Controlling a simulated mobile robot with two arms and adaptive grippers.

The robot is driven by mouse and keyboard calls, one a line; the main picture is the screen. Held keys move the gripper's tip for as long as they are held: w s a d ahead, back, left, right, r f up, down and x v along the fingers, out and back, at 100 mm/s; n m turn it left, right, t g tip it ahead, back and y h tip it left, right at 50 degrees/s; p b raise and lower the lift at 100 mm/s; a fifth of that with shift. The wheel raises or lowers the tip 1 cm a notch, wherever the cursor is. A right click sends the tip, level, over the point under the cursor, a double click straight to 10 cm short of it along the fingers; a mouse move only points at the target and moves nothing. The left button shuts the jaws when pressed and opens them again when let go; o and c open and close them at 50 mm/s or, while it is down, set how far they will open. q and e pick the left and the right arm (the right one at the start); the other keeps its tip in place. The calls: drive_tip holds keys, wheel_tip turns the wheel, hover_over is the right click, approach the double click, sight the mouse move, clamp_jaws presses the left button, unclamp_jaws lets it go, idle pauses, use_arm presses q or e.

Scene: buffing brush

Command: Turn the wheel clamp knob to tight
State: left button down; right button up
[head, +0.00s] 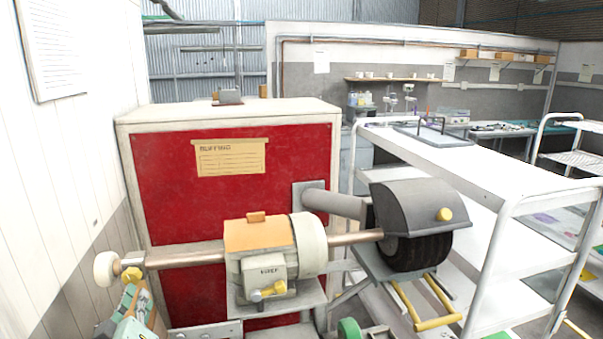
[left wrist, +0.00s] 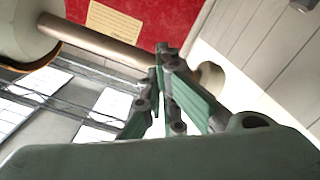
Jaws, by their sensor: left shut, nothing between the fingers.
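The buffing machine's motor (head: 262,262) sits in front of a red panel (head: 160,185), with a shaft out to each side. A small yellow knob (head: 132,274) is at the left shaft end, beside a cream round end piece (head: 106,268). Another yellow knob (head: 445,214) is on the grey guard over the dark wheel (head: 418,250). I cannot tell which is the wheel clamp knob. My left gripper (head: 135,298) is just below the left shaft end; contact is unclear. In the left wrist view its green fingers (left wrist: 167,58) are shut and empty, partly covering the cream piece (left wrist: 211,76).
A yellow lever (head: 268,291) is on the motor's front. A white wall (head: 70,130) stands close on the left. A white shelved trolley (head: 470,165) stands on the right. A yellow tubular frame (head: 432,318) sits below the dark wheel.

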use_arm(q)
drive_tip(key=shift+w+a+r, duration=0.15)
drive_tip(key=shift+w, duration=0.4)
drive_tip(key=shift+w+a+r, duration=0.15)
drive_tip(key=shift+w, duration=0.4)
drive_tip(key=shift+r, duration=0.15)
drive_tip(key=shift+a+r+p, duration=0.2)
drive_tip(key=shift+r+p, duration=0.15)
drive_tip(key=shift+a+f, duration=0.1)
drive_tip(key=shift+f, duration=0.1)
drive_tip(key=shift+s+a+f+p, duration=0.2)
drive_tip(key=shift+a+f+p, duration=0.15)
drive_tip(key=shift+a+p, duration=0.15)
drive_tip(key=shift+s+a+f+p, duration=0.15)
drive_tip(key=shift+a+f+p, duration=0.15)
drive_tip(key=shift+a+p, duration=0.2)
drive_tip(key=shift+f, duration=0.2)
